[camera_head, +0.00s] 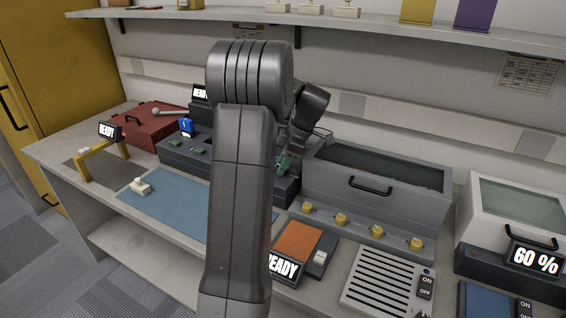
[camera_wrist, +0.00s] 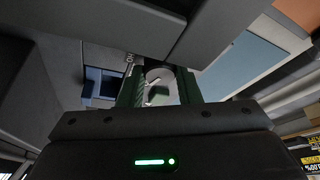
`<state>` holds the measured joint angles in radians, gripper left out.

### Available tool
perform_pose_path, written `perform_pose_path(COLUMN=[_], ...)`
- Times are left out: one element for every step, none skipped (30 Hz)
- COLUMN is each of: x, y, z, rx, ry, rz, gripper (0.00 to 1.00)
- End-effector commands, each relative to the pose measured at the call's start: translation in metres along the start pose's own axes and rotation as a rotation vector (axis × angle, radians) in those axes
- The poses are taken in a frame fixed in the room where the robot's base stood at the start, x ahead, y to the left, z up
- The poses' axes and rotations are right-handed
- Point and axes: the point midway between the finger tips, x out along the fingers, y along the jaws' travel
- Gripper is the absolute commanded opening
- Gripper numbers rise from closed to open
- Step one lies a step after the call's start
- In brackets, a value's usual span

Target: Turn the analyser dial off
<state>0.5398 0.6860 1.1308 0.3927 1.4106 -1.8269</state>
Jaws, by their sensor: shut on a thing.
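In the wrist view a round pale-grey dial (camera_wrist: 160,77) with a white mark sits between the green fingers of my gripper (camera_wrist: 160,90). The fingers are shut on it from both sides. A small white label (camera_wrist: 129,60), too small to read surely, lies just left of the dial. In the head view my gripper (camera_head: 285,163) is partly behind my own arm, at the right end of a long dark unit (camera_head: 185,160), beside the grey lidded box. The dial is hidden there, and I cannot tell which housing is the analyser.
A grey lidded box (camera_head: 410,205) with several yellow knobs stands right of my arm. A blue mat (camera_head: 170,200), a red case (camera_head: 145,125), an orange-topped unit (camera_head: 298,243) and a slotted panel (camera_head: 385,285) share the bench. A shelf (camera_head: 350,25) runs above.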

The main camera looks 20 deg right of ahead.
Motion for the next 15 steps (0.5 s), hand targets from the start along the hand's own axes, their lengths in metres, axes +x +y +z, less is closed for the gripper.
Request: perform_pose_path(x=[-0.0009, -0.001, -0.0012, -0.0014, -0.0013, -0.001, -0.0008, -0.0007, -0.0007, -0.0008, -0.0009, -0.0009, -0.0009, -0.0008, -0.0007], y=[0.001, 0.0011, 0.0015, 0.0015, 0.0016, 0.0018, 0.0018, 0.0018, 0.0019, 0.0021, 0.0023, 0.0024, 0.0024, 0.0024, 0.0023], z=[0.0, -0.0001, -0.0001, -0.0001, -0.0002, -0.0001, -0.0001, -0.0002, -0.0003, -0.0004, -0.0004, -0.0005, -0.0005, -0.0005, -0.0004], rx=[-0.033, -0.056, -0.084, -0.103, -0.123, -0.146, -0.162, -0.178, -0.196, -0.21, -0.223, -0.237, -0.247, -0.256, -0.265], ry=[-0.001, -0.001, -0.002, -0.002, -0.002, -0.002, -0.002, -0.002, -0.002, -0.002, -0.002, -0.002, -0.002, -0.002, -0.002], rz=[-0.014, -0.023, -0.033, -0.042, -0.05, -0.06, -0.067, -0.073, -0.081, -0.086, -0.09, -0.096, -0.1, -0.104, -0.109], gripper=[0.08, 0.08, 0.08, 0.08, 0.08, 0.08, 0.08, 0.08, 0.08, 0.08, 0.08, 0.08, 0.08, 0.08, 0.08])
